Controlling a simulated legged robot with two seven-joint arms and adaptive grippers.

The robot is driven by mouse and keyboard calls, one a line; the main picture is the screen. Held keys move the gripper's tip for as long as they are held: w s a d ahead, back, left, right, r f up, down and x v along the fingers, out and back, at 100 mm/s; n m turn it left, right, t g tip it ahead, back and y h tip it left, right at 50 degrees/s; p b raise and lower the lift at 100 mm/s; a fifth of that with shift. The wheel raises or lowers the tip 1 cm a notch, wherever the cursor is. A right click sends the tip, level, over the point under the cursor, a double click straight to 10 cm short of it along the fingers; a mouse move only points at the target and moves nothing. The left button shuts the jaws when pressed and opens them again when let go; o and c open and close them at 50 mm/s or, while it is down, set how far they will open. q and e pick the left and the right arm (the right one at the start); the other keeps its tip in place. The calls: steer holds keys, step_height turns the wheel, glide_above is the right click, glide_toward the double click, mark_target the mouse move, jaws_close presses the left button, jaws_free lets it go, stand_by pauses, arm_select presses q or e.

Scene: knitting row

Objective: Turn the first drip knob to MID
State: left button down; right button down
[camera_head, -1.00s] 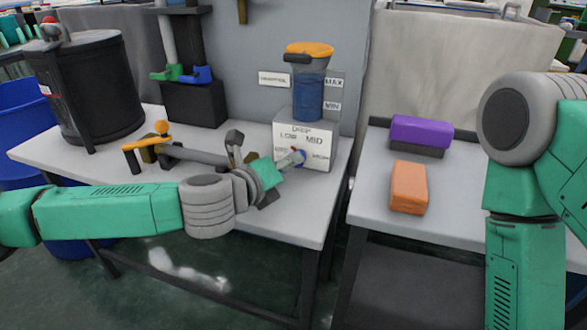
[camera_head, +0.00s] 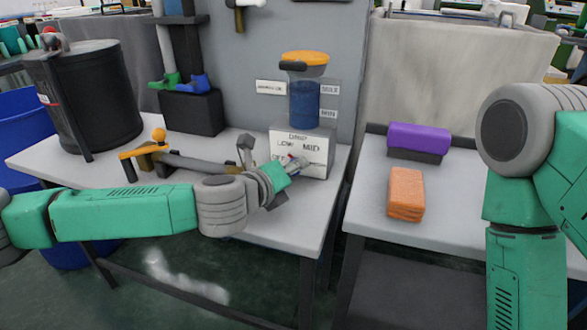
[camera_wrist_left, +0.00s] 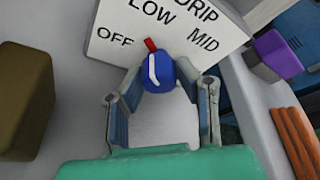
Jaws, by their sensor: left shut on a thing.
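The blue drip knob (camera_wrist_left: 158,74) with a red pointer sits on the white panel box (camera_head: 312,165). In the left wrist view the pointer is at the upper left of the knob, between the OFF label (camera_wrist_left: 115,41) and the LOW label (camera_wrist_left: 151,14). The MID label (camera_wrist_left: 203,42) is to its right. My left gripper (camera_wrist_left: 162,92) has a finger on each side of the knob and is shut on it. In the head view my left gripper (camera_head: 294,167) mostly hides the knob. My right arm is at the right edge, its gripper out of frame.
A blue reservoir with an orange lid (camera_head: 305,95) stands above the box. A grey rod assembly with an orange handle (camera_head: 150,151) lies left of my left gripper. A purple block (camera_head: 419,138) and orange block (camera_head: 406,194) are on the right table. A black drum (camera_head: 92,100) stands left.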

arm_select(q)
steer(key=m+y+p, duration=0.2)
steer(key=m+p, duration=0.1)
steer(key=p, duration=0.2)
steer(key=shift+r, duration=0.15)
steer(key=m+y+p, duration=0.2)
steer(key=m+p, duration=0.1)
steer(key=p, duration=0.1)
steer(key=shift+m+t, duration=0.3)
steer(key=shift+t, duration=0.1)
steer(key=m+p, duration=0.1)
steer(key=m+y+p, duration=0.1)
steer(key=shift+f+m+t, duration=0.2)
steer(key=shift+m+t, duration=0.1)
steer(key=shift+f+m+t+y+p, duration=0.15)
steer(key=shift+m+t+y+p, duration=0.35)
steer(key=shift+m+y+p, duration=0.5)
steer(key=shift+s+m, duration=0.1)
steer(key=shift+m, duration=0.2)
steer(key=c, duration=1.5)
jaws_free()
